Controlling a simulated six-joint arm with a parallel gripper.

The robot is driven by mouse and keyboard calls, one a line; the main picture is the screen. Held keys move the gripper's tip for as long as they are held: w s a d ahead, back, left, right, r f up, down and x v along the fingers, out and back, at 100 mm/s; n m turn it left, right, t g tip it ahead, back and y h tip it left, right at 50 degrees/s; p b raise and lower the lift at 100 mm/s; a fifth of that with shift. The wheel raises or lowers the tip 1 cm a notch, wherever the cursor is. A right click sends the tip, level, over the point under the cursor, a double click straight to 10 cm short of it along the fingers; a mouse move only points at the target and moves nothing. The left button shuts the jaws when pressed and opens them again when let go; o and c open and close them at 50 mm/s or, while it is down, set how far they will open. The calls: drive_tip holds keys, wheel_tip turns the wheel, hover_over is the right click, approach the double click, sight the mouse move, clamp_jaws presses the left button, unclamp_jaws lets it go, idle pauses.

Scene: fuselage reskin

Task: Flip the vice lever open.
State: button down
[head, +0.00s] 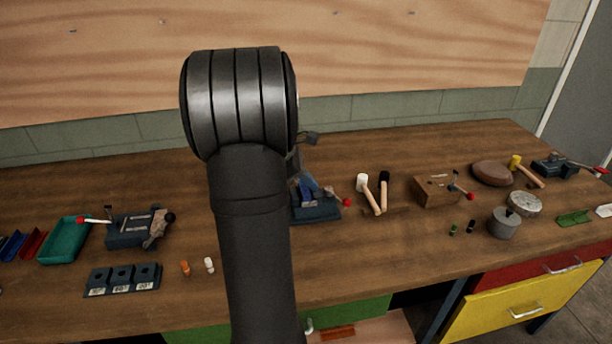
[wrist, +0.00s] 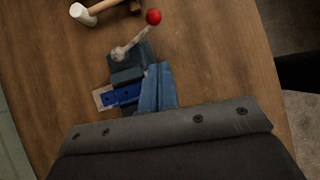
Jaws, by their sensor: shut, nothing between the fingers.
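The vice (head: 318,213) is a small blue-grey block on the bench, just right of my arm in the head view. Its lever ends in a red ball (head: 347,202). In the wrist view the vice (wrist: 122,76) lies in the upper middle, with a pale lever (wrist: 136,40) slanting up and right to the red ball (wrist: 153,16). My gripper (wrist: 158,68) is shut and empty, its blue-grey fingers side by side over the vice, below the lever. The fingers look apart from the lever; whether they touch the vice body I cannot tell. My arm hides part of the vice in the head view.
Two mallets (head: 371,191) lie right of the vice; the white-headed one (wrist: 82,14) shows in the wrist view. A wooden block (head: 437,191) with a lever stands further right. Another vice (head: 130,230) and a green tray (head: 64,240) are left. Bench in front is mostly clear.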

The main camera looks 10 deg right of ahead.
sight(345, 207)
drive_tip(key=d+f, duration=0.1)
drive_tip(key=d, duration=0.1)
drive_tip(key=d+f, duration=0.4)
drive_tip(key=shift+s+d+f, duration=0.1)
drive_tip(key=shift+s+d, duration=0.2)
drive_tip(key=shift+s, duration=0.1)
drive_tip(key=shift+d+n+t, duration=0.4)
drive_tip(key=shift+d+n, duration=0.05)
drive_tip(key=shift+n, duration=0.25)
drive_tip(key=d+n+t, duration=0.2)
drive_tip(key=n, duration=0.1)
drive_tip(key=shift+w+d, duration=0.1)
drive_tip(key=shift+d, duration=0.05)
drive_tip(key=w+d+n+t+y, duration=0.1)
drive_tip(key=w+d+n+t, duration=0.1)
drive_tip(key=w+d+n, duration=0.2)
drive_tip(key=shift+w+d, duration=0.15)
drive_tip(key=shift+d, duration=0.3)
idle(0.7)
